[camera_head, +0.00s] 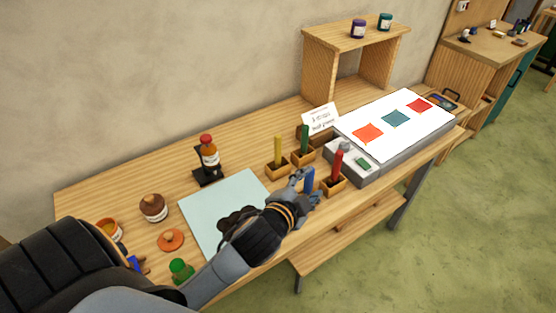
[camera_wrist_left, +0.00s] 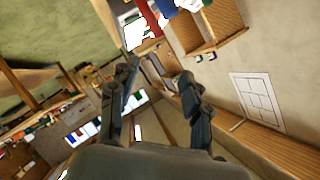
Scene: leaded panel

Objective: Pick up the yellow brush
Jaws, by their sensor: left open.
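The yellow brush (camera_head: 278,150) stands upright in a small wooden holder (camera_head: 279,172) near the middle of the bench. My left gripper (camera_head: 306,187) is open, low over the bench's front part, to the right of and nearer than the yellow brush. It is apart from that brush and close to a blue brush (camera_head: 309,179); I cannot tell whether it touches the blue one. In the left wrist view my open fingers (camera_wrist_left: 160,88) have nothing clearly between them. I cannot make out the yellow brush there. My right gripper is not in view.
A green brush (camera_head: 304,139) and a red brush (camera_head: 337,166) stand in holders nearby. A pale blue sheet (camera_head: 225,195) lies left of them. A white light panel (camera_head: 375,140) with coloured squares is at right. A bottle (camera_head: 209,152) stands on a black stand.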

